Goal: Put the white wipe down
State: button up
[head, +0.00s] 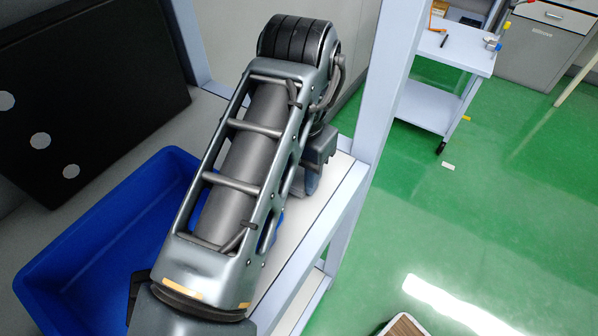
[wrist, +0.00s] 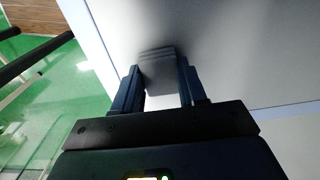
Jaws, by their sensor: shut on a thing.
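My gripper (wrist: 160,66) is shut on a pale grey-white block-like piece, the white wipe (wrist: 159,74), in the wrist view. The wipe sits between the two dark fingers, and its far end shows thin layered edges. A pale flat shelf surface (wrist: 235,55) lies behind it. I cannot tell whether the wipe touches this surface. In the head view my arm crosses the middle and hides the wipe and most of my gripper, above or close to the white shelf (head: 318,205).
A blue bin (head: 85,235) stands left of my arm, with a black panel with pale dots (head: 85,95) behind it. A pale frame post (head: 385,85) rises right of the arm. A cart (head: 455,50) stands on the open green floor (head: 480,215) beyond.

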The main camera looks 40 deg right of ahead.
jog(key=shift+f, duration=0.1)
jog(key=shift+f, duration=0.15)
jog(key=o, duration=0.9)
jog(key=shift+o, duration=0.2)
